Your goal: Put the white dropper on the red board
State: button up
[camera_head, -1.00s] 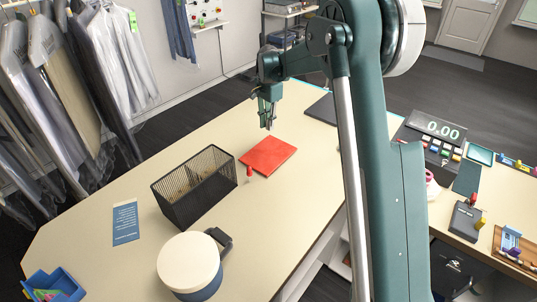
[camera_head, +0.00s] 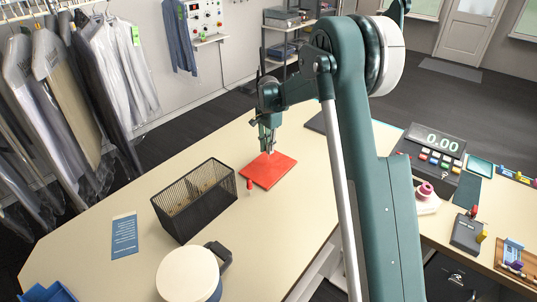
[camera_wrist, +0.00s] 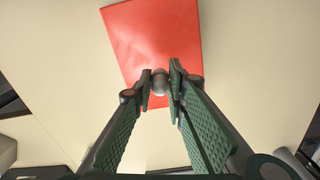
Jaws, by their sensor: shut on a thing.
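The red board (camera_head: 267,172) lies flat on the cream counter, and it also shows in the wrist view (camera_wrist: 150,35). My gripper (camera_head: 269,150) is low over the far part of the board in the head view. In the wrist view my gripper (camera_wrist: 160,85) is shut on the white dropper (camera_wrist: 160,78), whose rounded pale end shows between the fingertips. The dropper's rest is hidden by the fingers, and it is too small to make out in the head view. I cannot tell whether it touches the board.
A white-lidded round container (camera_head: 188,272) and a blue card (camera_head: 124,236) are nearer the front. A dark flat pad (camera_head: 318,123) lies beyond the board.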

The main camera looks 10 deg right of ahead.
jog(key=shift+f, duration=0.1)
jog(key=shift+f, duration=1.75)
jog(key=shift+f, duration=0.15)
jog(key=o, duration=0.7)
jog(key=shift+c, duration=0.2)
notch_tip(320, 180, up, 12)
jog(key=shift+r, duration=0.15)
